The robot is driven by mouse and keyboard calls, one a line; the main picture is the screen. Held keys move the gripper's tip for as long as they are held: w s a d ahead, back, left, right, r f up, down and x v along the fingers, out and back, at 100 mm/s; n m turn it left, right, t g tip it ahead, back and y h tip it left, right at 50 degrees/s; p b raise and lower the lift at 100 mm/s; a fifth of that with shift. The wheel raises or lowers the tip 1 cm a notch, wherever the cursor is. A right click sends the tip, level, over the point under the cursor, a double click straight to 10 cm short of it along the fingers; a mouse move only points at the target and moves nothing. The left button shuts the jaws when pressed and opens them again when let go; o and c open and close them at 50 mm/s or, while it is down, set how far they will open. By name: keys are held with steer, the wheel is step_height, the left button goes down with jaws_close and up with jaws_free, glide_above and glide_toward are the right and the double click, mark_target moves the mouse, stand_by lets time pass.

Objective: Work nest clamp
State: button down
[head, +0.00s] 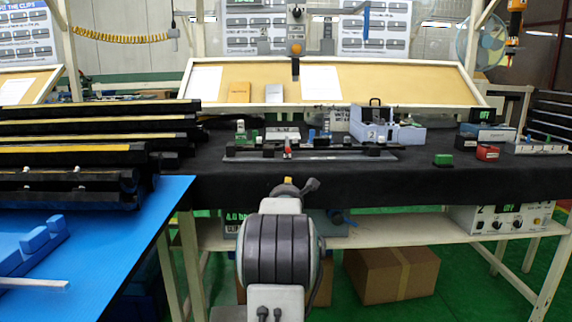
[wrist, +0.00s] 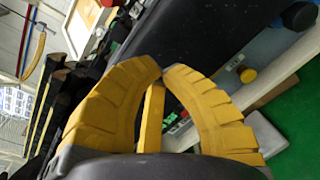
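The work nest (head: 310,155) is a long low fixture with black blocks, lying along the front of the black-covered bench. A small red upright part (head: 288,147), which looks like the clamp handle, stands near its middle. Whether the clamp is open or closed is too small to tell. My gripper (wrist: 162,71) shows two ribbed yellow fingers, their tips together or nearly so. Nothing is seen held at the tips. A yellow bar (wrist: 152,115) shows between the fingers; I cannot tell what it is. In the head view, my arm hides most of the gripper, below and in front of the nest.
A blue-grey bin (head: 385,130) stands behind the nest. A blue table (head: 100,235) and black rails (head: 70,190) fill the left. Cardboard boxes (head: 390,275) sit under the bench.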

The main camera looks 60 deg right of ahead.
mark_target(287, 172)
steer(key=shift+w+d+r+n+t+h+b, duration=0.25)
steer(key=shift+w+d+r+n+b, duration=0.5)
steer(key=shift+d, duration=0.7)
steer(key=shift+w+d+r+n+t+h+b, duration=0.25)
steer(key=shift+w+d+r+n+b, duration=0.3)
steer(key=shift+w+d+r+n, duration=0.6)
steer(key=shift+w+d+r+n+t+h+b, duration=0.25)
steer(key=shift+w+d+r+n+b, duration=0.35)
steer(key=shift+d, duration=1.1)
steer(key=shift+f, duration=0.1)
steer(key=shift+g, duration=0.25)
